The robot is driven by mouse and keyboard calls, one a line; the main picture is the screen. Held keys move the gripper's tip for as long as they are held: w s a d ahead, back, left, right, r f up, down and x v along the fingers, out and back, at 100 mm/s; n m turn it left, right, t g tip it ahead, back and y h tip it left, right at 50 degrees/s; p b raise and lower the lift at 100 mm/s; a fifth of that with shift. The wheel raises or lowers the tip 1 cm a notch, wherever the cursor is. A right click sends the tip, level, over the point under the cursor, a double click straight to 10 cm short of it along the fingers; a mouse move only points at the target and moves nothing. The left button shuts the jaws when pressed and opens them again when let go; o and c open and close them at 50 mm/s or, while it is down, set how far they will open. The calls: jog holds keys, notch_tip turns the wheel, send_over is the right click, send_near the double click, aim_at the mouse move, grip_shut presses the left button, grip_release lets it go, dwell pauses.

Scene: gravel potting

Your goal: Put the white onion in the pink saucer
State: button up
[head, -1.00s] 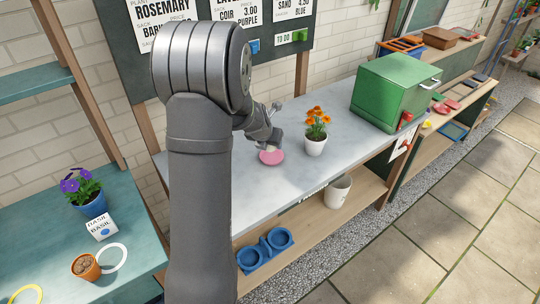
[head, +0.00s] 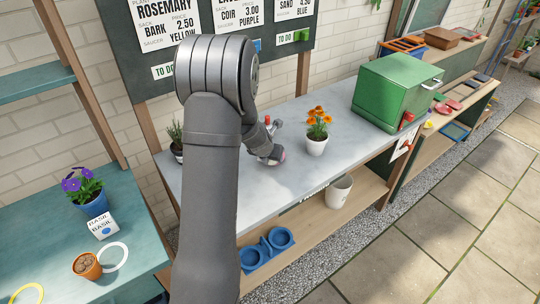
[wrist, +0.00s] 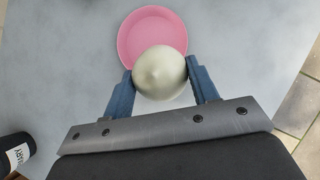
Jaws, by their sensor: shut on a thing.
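The white onion (wrist: 160,72) is between the two blue fingers of my gripper (wrist: 162,84) in the wrist view, and the gripper is shut on it. The pink saucer (wrist: 135,28) lies on the grey worktop just beyond the onion. The onion overlaps the saucer's near part in this view; whether it touches the saucer cannot be told. In the head view my gripper (head: 274,160) is low over the worktop, left of the orange-flowered pot. There only a small pinkish patch shows by the fingers, and the onion is not clearly seen.
A white pot with orange flowers (head: 317,144) stands right of my gripper, and a green box (head: 398,90) stands farther right. A dark pot with a green plant (head: 176,151) is at the left. The worktop (head: 300,181) in front of the flower pot is clear.

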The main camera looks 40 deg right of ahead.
jog(key=o, duration=1)
jog(key=shift+o, duration=0.2)
jog(key=shift+r, duration=0.4)
jog(key=v, duration=1.2)
